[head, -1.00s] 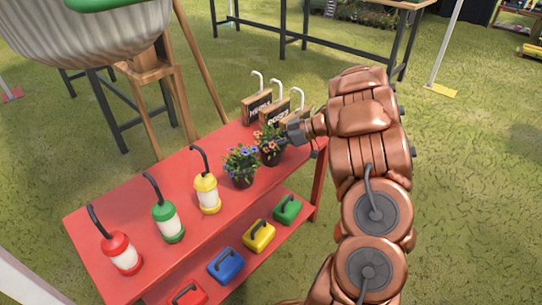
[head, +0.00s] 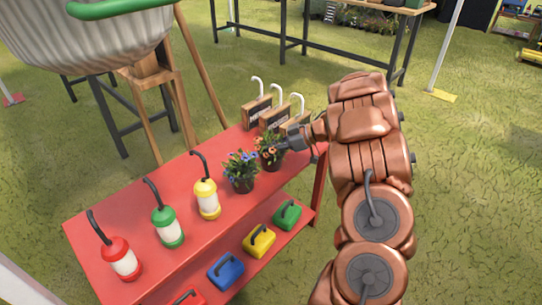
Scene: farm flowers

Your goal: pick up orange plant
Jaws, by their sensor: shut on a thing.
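The orange plant (head: 269,155) is a small potted plant with orange flowers and green leaves in a dark pot. It is at the right end of the red table's (head: 140,215) top, in the head view. My gripper (head: 288,142) reaches it from the right and is shut on it near the flowers. The fingertips are partly hidden by the leaves and my wrist. I cannot tell whether the pot touches the table top.
A blue-flowered plant (head: 241,171) stands close on the left. Dark signs with white hooks (head: 258,112) stand behind. Coloured boxes (head: 259,241) sit on the lower shelf. Grass on the right is free.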

